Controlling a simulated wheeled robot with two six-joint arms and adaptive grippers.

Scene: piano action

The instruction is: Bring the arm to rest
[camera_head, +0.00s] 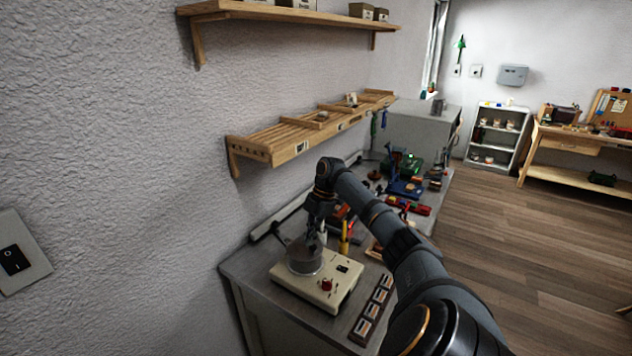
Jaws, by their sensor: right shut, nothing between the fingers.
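My right arm comes in from the lower right and bends down at the wrist over the workbench (262,280). My right gripper (313,243) points down, shut and empty, at the grey round pot (304,263) on a cream device (318,292). The device has a red knob on its front. The fingertips overlap the pot's top in the picture; I cannot tell whether they touch it. My left gripper is not in view.
A slatted wooden rack (285,141) sticks out from the wall above the bench, with a higher shelf (285,14) over it. Several tools crowd the bench behind my arm. Small framed pieces (363,326) lie at its front edge. The wooden floor (540,265) at right is clear.

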